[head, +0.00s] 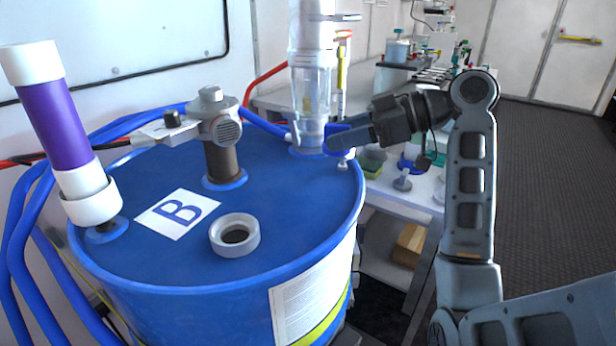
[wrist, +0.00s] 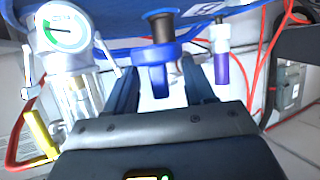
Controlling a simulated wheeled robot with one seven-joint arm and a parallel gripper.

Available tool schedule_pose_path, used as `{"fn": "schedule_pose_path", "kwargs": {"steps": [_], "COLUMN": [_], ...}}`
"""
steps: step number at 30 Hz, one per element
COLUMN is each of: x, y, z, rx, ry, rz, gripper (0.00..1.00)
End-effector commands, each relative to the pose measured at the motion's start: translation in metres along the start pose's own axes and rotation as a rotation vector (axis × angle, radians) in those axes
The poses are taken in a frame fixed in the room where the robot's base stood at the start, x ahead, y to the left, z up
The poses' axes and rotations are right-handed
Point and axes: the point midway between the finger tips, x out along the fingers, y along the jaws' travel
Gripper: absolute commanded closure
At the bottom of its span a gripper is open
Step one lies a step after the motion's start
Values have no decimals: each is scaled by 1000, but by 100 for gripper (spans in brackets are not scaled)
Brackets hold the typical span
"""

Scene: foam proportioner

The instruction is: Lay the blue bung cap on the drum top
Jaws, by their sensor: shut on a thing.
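The blue bung cap (wrist: 155,54) is between my fingertips in the wrist view, a short round cap with a rim. My gripper (wrist: 160,75) is shut on it. In the head view my gripper (head: 337,142) reaches in from the right, at the far right rim of the drum; the cap is hard to tell apart from the fingers and the blue drum there. The drum top (head: 295,205) is blue, with a label marked B. I cannot tell how high the cap is above it.
A white ring fitting (head: 235,235) stands near the front of the drum. A pump column (head: 222,160), a purple tube (head: 52,125) and a clear cylinder (head: 312,95) rise from the top. A cluttered bench (head: 275,98) lies behind. The front right of the drum top is bare.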

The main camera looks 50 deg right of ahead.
Motion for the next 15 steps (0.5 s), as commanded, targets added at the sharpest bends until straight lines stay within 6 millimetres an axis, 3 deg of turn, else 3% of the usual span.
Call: {"fn": "schedule_pose_path", "kwargs": {"steps": [6, 15], "x": [48, 76], "y": [-20, -30], "z": [9, 17], "rx": [2, 1], "ry": [0, -1], "rz": [-3, 2], "gripper": [77, 77]}}
